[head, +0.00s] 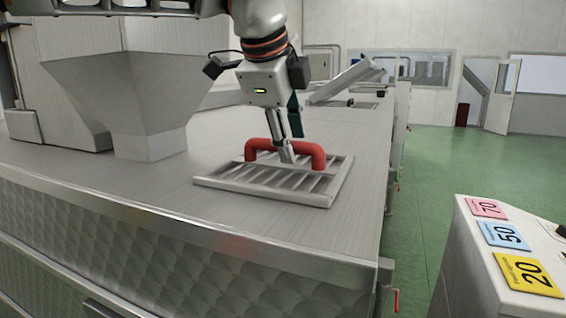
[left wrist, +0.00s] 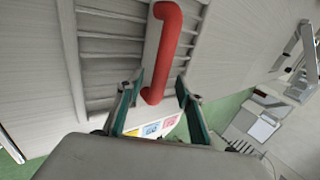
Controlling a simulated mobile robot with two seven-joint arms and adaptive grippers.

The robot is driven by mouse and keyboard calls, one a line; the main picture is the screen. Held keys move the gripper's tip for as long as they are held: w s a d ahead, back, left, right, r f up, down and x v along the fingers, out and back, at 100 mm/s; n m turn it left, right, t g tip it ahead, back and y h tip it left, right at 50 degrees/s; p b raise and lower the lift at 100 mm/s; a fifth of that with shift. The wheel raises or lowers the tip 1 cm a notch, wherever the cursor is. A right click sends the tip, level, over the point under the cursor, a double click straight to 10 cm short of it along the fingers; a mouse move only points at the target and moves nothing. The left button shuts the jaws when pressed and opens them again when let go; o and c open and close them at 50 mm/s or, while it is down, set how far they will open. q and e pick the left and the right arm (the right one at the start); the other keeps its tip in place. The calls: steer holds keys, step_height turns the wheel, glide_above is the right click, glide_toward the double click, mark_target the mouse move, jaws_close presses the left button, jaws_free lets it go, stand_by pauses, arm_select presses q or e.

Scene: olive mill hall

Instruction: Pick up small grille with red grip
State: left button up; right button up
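The small grille (head: 220,182) is a flat metal frame with slats, lying on the steel worktop. Its red grip (head: 318,155) is an arched bar standing up across the middle. In the left wrist view the red grip (left wrist: 165,48) runs between the fingers, with the slats (left wrist: 112,45) below it. My left gripper (head: 286,155) points down at the grip, its fingertips at bar height and hiding part of the bar. In the left wrist view its fingers (left wrist: 160,78) are apart, one on each side of the grip, with visible gaps. My right gripper is not in view.
A metal hopper (head: 140,110) stands on the worktop (head: 110,195) to the left. The worktop's front edge lies close before the grille. A white stand with numbered coloured cards (head: 505,235) is at the lower right. Green floor (head: 440,170) is clear beyond the worktop's right edge.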

arm_select(q)
steer(key=shift+w+f, duration=0.25)
steer(key=shift+f, duration=0.05)
steer(key=shift+c, duration=0.3)
jaws_close()
steer(key=shift+r, duration=0.1)
steer(key=shift+r, duration=0.1)
